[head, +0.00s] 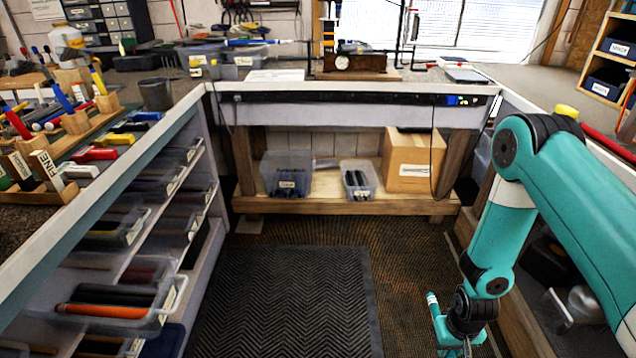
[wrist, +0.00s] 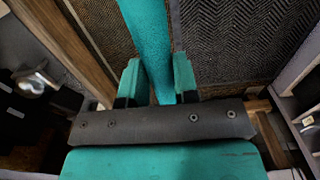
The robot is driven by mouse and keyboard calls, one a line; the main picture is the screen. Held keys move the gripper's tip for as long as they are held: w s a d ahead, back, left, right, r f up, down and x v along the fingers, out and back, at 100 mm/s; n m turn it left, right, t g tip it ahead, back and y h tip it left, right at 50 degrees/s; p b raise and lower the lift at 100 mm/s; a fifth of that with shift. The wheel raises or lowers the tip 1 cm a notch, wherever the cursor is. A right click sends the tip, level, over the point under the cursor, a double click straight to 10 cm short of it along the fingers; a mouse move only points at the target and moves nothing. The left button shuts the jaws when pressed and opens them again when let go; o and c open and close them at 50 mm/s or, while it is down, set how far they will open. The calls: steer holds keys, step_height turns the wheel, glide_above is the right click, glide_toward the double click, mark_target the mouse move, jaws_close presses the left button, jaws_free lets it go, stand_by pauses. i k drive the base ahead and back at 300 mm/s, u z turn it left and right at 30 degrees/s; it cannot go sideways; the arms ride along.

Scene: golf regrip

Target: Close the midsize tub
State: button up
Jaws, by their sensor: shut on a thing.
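My gripper (wrist: 157,82) shows in the wrist view with its two teal fingers shut on a long teal strip (wrist: 147,35), which runs between them to the top edge. What the strip is, I cannot tell. In the head view my gripper hangs low at the right, above the floor. Two open clear tubs stand on the low wooden shelf ahead: a wider tub (head: 287,160) with dark items, and a narrower tub (head: 372,178) with dark grips. No lid shows on either. Which tub is the midsize one, I cannot tell. My gripper is well apart from both.
A cardboard box (head: 408,160) stands right of the tubs. Open bins of grips (head: 165,300) fill the left shelves. Tools crowd the left bench. A dark ribbed mat (head: 290,290) lies on the clear floor between the benches. A wooden bench side is close to my arm at right.

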mark_target(109, 295)
steer(key=i, duration=2.85)
steer(key=u, duration=3.3)
